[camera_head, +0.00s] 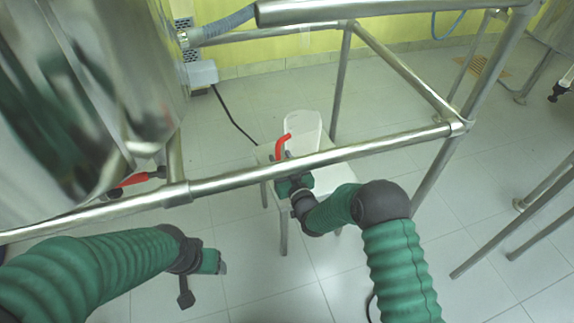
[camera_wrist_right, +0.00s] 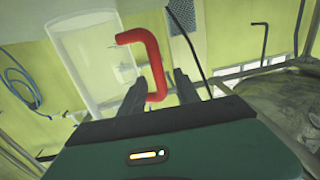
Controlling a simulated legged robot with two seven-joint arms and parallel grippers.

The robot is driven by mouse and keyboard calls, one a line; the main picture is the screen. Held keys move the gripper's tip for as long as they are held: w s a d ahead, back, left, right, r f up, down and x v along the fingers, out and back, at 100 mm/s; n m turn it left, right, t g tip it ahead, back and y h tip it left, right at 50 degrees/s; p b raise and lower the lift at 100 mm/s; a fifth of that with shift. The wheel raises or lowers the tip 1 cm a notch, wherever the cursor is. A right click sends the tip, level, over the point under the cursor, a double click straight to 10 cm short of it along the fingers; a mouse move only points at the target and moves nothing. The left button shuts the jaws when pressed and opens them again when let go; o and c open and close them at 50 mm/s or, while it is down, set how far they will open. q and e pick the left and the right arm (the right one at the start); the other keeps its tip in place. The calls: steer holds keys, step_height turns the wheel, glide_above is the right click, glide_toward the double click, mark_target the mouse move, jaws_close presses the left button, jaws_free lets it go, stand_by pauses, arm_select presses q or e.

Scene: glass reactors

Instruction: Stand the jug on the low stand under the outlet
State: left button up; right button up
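The jug (camera_head: 302,128) is a clear, whitish cylinder with a red handle (camera_head: 281,145). It stands on a small white stool (camera_head: 334,155) beyond the steel rail. In the right wrist view the jug (camera_wrist_right: 85,60) is beside the fingers. My right gripper (camera_head: 291,181) is at the handle. In the wrist view its two fingers (camera_wrist_right: 162,88) are apart, on either side of the red handle's lower part (camera_wrist_right: 158,80), with a gap showing. My left gripper (camera_head: 215,262) hangs over the floor at lower left, holding nothing visible. A red-handled outlet valve (camera_head: 135,180) shows below the steel vessel. No low stand shows under it.
The steel vessel (camera_head: 95,90) fills the upper left. A steel frame rail (camera_head: 300,160) crosses in front of the stool, with a post (camera_head: 341,85) behind. A black cable (camera_head: 232,118) lies on the floor. The tiled floor (camera_head: 265,285) between my arms is free.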

steer(key=s+d+r+m+g+h+p, duration=0.1)
steer(key=s+d+g+h, duration=0.15)
steer(key=s+d, duration=0.35)
steer(key=s+d+r+g+h+p, duration=0.1)
steer(key=s+d+r+g+h, duration=0.1)
steer(key=s+d+g, duration=0.35)
arm_select(q)
steer(key=v, duration=0.2)
steer(key=shift+w+r, duration=0.2)
steer(key=shift+r, duration=0.3)
arm_select(e)
steer(key=s+d+m+g+h, duration=0.1)
steer(key=s+d+g, duration=0.2)
steer(key=s, duration=0.9)
steer(key=s+d+r+m+g+h, duration=0.1)
steer(key=s+d+m+g, duration=0.1)
steer(key=s+d, duration=0.5)
steer(key=s+g, duration=0.1)
steer(key=s, duration=0.4)
steer(key=shift+d+m, duration=0.15)
steer(key=shift+m, duration=0.15)
steer(key=shift+w+r, duration=0.1)
steer(key=shift+r, duration=0.05)
